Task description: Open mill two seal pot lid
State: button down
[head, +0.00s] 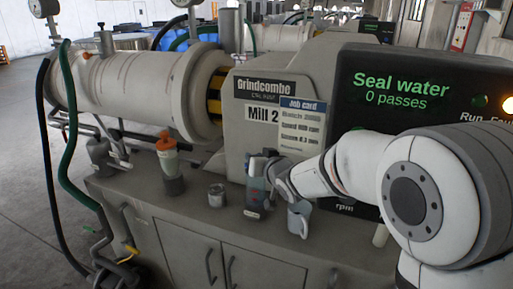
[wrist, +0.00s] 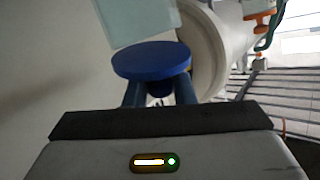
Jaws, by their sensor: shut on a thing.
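Mill two carries a "Mill 2" plate (head: 263,113). My gripper is shut on this lid. In the head view my gripper (head: 278,178) reaches from the right to the pot's upper part, partly hiding it. Whether the lid is still seated on the pot cannot be told.
The job card (head: 303,122) and seal water display (head: 405,92) are behind. Hoses (head: 66,150) hang at far left.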

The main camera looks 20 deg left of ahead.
jog(key=shift+w+r+p, duration=0.15)
jog(key=shift+r+p, duration=0.2)
jog(key=shift+p, duration=0.35)
jog(key=shift+f+g, duration=0.2)
jog(key=shift+g, duration=0.1)
jog(key=c, duration=1.3)
grip_release()
jog(key=shift+o, duration=0.2)
jog(key=shift+f, duration=0.2)
